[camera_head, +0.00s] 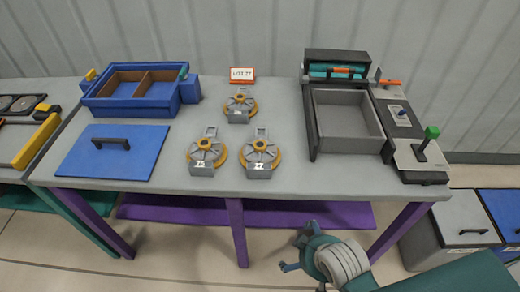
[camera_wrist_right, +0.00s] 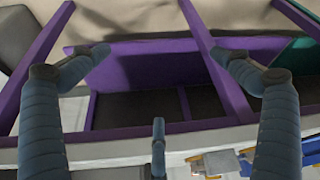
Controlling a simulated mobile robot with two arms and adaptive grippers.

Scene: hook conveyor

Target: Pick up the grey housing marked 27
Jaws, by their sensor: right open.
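Three grey housings with orange-yellow rings sit on the grey table in the head view. The front left housing (camera_head: 204,153) has a label that seems to read 25. The front right housing (camera_head: 260,156) has a label that looks like 22 or 27; the last digit is unclear. The rear housing (camera_head: 239,106) has a label too small to read. My right gripper (camera_head: 291,254) is open and empty, in front of the table and below its top. In the right wrist view my gripper (camera_wrist_right: 158,75) has its fingers spread with nothing between them. My left gripper is out of view.
A red-framed sign (camera_head: 242,74) reads LOT 27. A blue divided box (camera_head: 133,91) and a blue lid (camera_head: 112,151) lie left. A grey tray (camera_head: 347,120) in a dark machine stands right. The table's front edge and purple legs (camera_head: 236,230) are near my right arm.

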